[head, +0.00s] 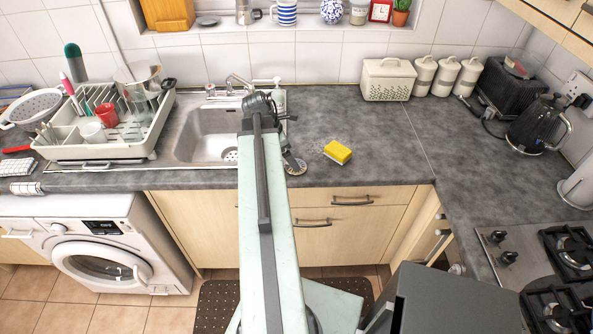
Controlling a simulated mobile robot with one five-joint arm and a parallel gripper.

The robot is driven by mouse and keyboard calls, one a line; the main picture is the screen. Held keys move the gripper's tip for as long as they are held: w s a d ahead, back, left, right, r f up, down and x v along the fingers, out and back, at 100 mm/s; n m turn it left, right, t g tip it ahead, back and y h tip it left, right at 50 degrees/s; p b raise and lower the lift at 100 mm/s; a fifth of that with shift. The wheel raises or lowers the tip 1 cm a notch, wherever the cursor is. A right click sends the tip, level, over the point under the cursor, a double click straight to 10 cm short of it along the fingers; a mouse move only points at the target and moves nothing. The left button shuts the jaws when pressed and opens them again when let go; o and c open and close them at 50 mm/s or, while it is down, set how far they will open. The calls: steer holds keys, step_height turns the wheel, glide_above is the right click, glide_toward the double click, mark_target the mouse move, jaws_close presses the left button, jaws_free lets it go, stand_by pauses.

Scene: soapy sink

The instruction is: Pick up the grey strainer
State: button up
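A small round grey piece that looks like a sink strainer (298,170) lies on the worktop near its front edge, just right of the sink. My gripper (291,160) points down right at it, at the end of my arm. The gripper overlaps part of the round piece, and I cannot tell whether they touch. The fingers are too small and dark to show whether they are open or shut. A larger pale grey colander (34,104) with a handle is at the far left, beside the dish rack.
A yellow sponge (338,151) lies to the right of my gripper. The sink (205,130) and the dish rack (70,150) are to the left. A kettle (538,124), toaster and hob (560,270) are at the right. The worktop right of the sponge is mostly clear.

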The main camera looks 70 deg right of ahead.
steer(key=b+x, duration=0.5)
steer(key=shift+w+a+f, duration=0.1)
steer(key=shift+f, duration=0.15)
steer(key=shift+r, duration=0.2)
steer(key=c, duration=1.5)
steer(key=shift+o, duration=0.2)
step_height(320, 180, up, 10)
steer(key=p, duration=1.1)
step_height(320, 180, down, 5)
steer(key=b, duration=0.5)
steer(key=shift+b, duration=0.3)
steer(key=shift+r, duration=0.3)
